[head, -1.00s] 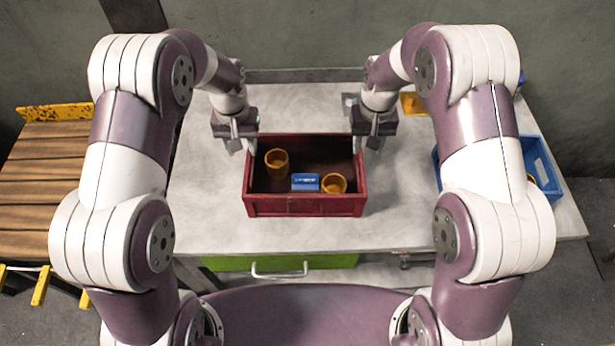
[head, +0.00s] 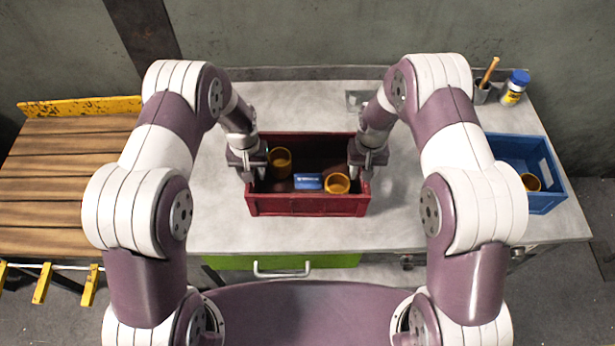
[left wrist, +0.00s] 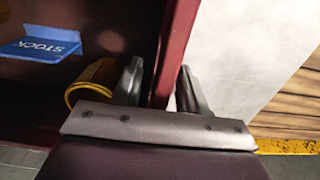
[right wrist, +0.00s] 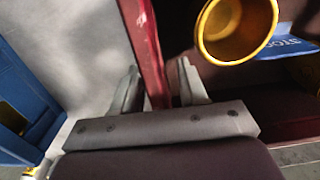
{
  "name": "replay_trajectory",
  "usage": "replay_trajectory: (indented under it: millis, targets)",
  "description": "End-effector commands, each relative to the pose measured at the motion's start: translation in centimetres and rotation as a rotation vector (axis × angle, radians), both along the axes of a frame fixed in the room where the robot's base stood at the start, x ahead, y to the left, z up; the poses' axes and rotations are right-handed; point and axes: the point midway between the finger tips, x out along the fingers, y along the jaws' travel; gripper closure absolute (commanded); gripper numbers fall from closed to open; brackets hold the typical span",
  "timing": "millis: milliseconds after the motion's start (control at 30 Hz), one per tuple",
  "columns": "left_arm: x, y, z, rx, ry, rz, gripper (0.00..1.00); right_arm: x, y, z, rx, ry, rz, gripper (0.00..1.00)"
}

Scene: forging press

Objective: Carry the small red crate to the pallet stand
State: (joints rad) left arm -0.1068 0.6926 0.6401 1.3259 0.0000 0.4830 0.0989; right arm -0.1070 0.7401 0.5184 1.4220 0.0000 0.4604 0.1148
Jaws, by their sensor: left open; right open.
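The small red crate (head: 306,205) sits on the grey workbench in the head view. It holds two orange-yellow cups (head: 280,161) and (head: 337,183) and a blue label piece (head: 308,181) reading STOCK in the left wrist view (left wrist: 45,48). My left gripper (head: 249,176) is open at the crate's left wall, with its fingers (left wrist: 160,88) on either side of that wall. My right gripper (head: 367,170) is open at the right wall, its fingers (right wrist: 160,88) likewise straddling it. The pallet stand (head: 65,180), with wooden slats, stands left of the bench.
A blue crate (head: 548,198) with an orange-yellow cup (head: 530,182) stands on the right of the bench. A blue-capped bottle (head: 513,90) and a pencil holder (head: 482,94) are at the back right. The pallet stand's slats are bare, with a yellow rail (head: 80,106) behind.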

Motion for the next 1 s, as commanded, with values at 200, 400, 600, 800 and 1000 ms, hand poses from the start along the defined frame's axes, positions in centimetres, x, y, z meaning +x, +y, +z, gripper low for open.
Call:
replay_trajectory:
  millis: [200, 400, 600, 800, 1000]
  targets:
    - [0.0, 0.0, 0.0, 0.000, 0.000, 0.000, 0.87, 0.0, 0.0, 0.0, 0.000, 0.000, 0.000, 0.87]
    - [0.0, 0.0, 0.0, 0.000, 0.000, 0.000, 1.00, 0.0, 0.0, 0.0, 0.000, 0.000, 0.000, 1.00]
    - [0.1, 0.0, 0.3, 0.000, -0.003, 0.000, 1.00, 0.1, 0.0, 0.3, 0.000, -0.002, 0.000, 1.00]
    - [0.1, 0.0, 2.3, 0.000, -0.003, 0.000, 1.00, 0.1, 0.0, 2.3, 0.000, -0.002, 0.000, 1.00]
    - [0.1, 0.0, 5.0, 0.000, -0.002, 0.000, 1.00, 0.1, 0.0, 5.0, 0.000, -0.002, 0.000, 1.00]
